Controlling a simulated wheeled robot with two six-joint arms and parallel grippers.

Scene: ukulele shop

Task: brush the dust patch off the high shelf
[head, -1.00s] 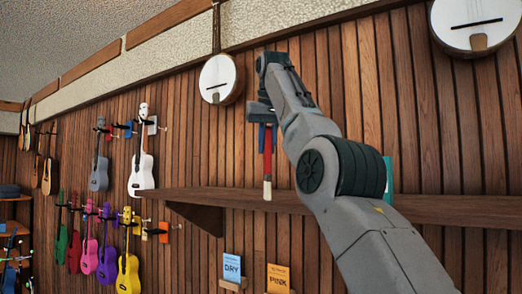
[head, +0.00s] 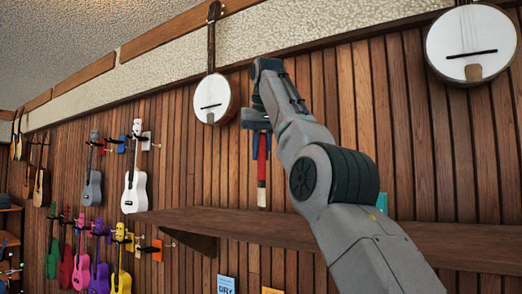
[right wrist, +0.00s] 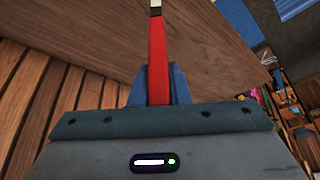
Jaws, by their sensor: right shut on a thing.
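My right gripper (head: 262,148) is shut on a red-handled brush (head: 261,182) that points down, its pale bristle end lowest. In the head view the brush tip hangs at about the height of the high shelf (head: 320,228), a long wooden board on the slatted wall. In the right wrist view the red handle (right wrist: 157,60) stands between the blue fingers, and its pale end lies over the brown shelf board (right wrist: 200,50). I cannot tell whether the tip touches the board. I see no dust patch; the shelf's top is seen edge-on from below. My left gripper is not in view.
A banjo (head: 212,100) hangs on the wall just left of my right gripper, another (head: 470,45) at the upper right. Several ukuleles, including a white one (head: 135,190), hang at the left. A teal item (head: 381,202) shows on the shelf behind my arm.

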